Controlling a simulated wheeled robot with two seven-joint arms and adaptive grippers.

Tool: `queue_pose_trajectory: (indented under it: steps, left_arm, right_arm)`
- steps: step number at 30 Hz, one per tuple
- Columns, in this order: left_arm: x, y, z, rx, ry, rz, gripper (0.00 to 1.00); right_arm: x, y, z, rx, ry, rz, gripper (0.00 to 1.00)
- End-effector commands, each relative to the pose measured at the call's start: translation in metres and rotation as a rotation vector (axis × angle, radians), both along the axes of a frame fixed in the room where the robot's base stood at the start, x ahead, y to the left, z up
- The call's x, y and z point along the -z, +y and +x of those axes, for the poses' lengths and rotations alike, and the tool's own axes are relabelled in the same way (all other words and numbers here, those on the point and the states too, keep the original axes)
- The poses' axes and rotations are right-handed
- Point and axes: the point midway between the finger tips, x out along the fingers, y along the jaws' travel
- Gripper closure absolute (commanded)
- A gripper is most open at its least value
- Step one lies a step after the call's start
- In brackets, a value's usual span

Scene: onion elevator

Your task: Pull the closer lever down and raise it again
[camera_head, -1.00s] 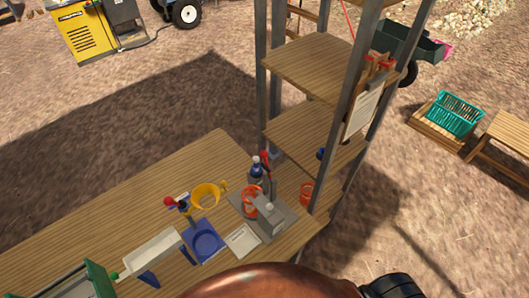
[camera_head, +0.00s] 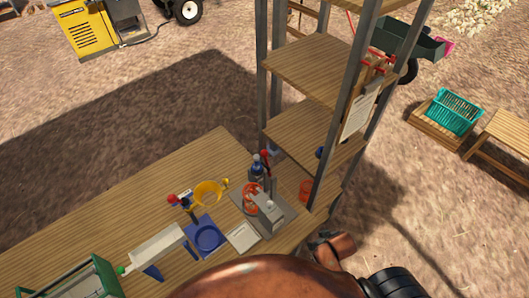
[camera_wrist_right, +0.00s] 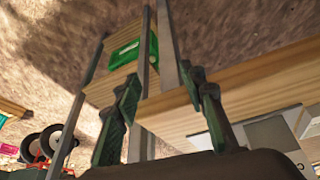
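Two red-knobbed levers show in the head view. One red knob (camera_head: 266,155) is on an upright lever by the grey device (camera_head: 268,212) at the table's right end. The other red knob (camera_head: 172,199) is beside the yellow funnel (camera_head: 209,192) and blue base (camera_head: 205,236). I cannot tell for certain which is the closer lever. My right gripper (camera_wrist_right: 163,82) shows in the right wrist view with two dark green fingers spread apart and nothing between them. Behind it are a wooden board edge and metal posts. My left gripper is not in view.
The wooden table (camera_head: 90,222) has open room at its left and back. A shelf tower with metal posts (camera_head: 345,110) rises at its right end. A white pad (camera_head: 242,236) lies beside the grey device.

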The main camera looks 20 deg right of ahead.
Motion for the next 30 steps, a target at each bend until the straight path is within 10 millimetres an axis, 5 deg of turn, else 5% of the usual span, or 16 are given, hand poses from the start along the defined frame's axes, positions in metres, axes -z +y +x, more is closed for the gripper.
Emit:
queue_pose_trajectory:
  steps: [3, 14, 21, 25, 30]
  left_arm:
    - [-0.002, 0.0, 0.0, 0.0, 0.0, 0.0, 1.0]
    - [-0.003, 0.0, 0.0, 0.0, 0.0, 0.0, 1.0]
    - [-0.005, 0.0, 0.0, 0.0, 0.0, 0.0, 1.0]
    - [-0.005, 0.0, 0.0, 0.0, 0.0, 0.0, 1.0]
    - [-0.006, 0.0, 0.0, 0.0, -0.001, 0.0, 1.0]
  right_arm:
    - [-0.035, 0.001, 0.008, -0.023, -0.049, -0.001, 0.62]
    - [-0.126, 0.035, 0.12, -0.291, -0.484, 0.071, 0.62]
    - [-0.242, 0.076, 0.183, -0.489, -0.898, 0.163, 0.62]
    - [-0.298, 0.089, 0.196, -0.545, -1.078, 0.213, 0.62]
    - [-0.331, 0.095, 0.201, -0.564, -1.182, 0.245, 0.62]
